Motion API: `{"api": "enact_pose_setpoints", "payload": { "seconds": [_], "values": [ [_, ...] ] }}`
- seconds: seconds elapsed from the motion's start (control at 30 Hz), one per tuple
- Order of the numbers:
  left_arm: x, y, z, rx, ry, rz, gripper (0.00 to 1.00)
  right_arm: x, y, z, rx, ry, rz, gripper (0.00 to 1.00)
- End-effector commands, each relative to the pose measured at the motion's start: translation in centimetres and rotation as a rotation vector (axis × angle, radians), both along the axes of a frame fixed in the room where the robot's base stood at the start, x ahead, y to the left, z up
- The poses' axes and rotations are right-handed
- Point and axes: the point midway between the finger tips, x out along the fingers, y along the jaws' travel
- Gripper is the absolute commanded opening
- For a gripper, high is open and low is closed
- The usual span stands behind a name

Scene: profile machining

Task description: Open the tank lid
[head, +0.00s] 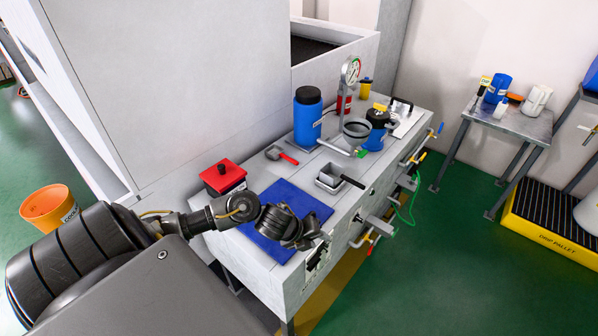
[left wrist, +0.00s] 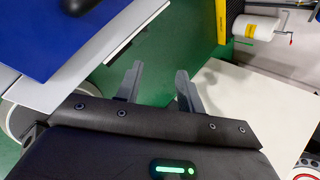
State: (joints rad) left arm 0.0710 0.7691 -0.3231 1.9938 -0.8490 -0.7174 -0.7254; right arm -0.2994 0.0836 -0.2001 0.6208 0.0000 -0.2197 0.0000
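A black box with a red, knobbed lid (head: 222,171) stands at the left end of the bench; the lid sits on it. A tall blue canister with a black lid (head: 308,96) stands further back, also closed. A smaller blue container (head: 377,138) with a dark top stands right of it. No view makes clear which of these is the tank. My left gripper (head: 318,244) is over the bench's front edge, right of the red lid and apart from it. In the left wrist view its two fingers (left wrist: 158,75) are spread with nothing between them. My right gripper is not in view.
A blue mat (head: 264,246) lies under my left arm and also shows in the left wrist view (left wrist: 30,40). A grey tray (head: 330,183), a red-handled tool (head: 283,154), a funnel (head: 356,130) and a gauge (head: 351,72) crowd the bench. Valve handles jut from its front.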

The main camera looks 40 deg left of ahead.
Motion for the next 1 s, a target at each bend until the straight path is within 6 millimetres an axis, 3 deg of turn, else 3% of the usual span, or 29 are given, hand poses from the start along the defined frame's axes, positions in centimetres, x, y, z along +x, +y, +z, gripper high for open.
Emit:
{"api": "enact_pose_setpoints", "payload": {
  "seconds": [0.03, 0.2, 0.4, 0.67, 1.0],
  "values": [
    [0.7, 2.3, 2.4, 0.114, -0.025, -0.144, 0.38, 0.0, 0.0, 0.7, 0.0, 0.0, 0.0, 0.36],
    [0.0, 8.2, 6.4, 0.381, -0.011, -0.509, 0.38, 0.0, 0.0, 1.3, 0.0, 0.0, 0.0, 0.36],
    [-0.9, 11.2, 8.1, 0.484, 0.022, -0.654, 0.38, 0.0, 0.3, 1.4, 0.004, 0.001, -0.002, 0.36],
    [-0.6, 11.1, 7.1, 0.483, 0.025, -0.659, 0.38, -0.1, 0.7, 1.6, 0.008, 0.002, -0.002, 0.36],
    [1.8, 9.9, 1.5, 0.48, 0.027, -0.655, 0.38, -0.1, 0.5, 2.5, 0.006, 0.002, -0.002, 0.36]
  ]
}}
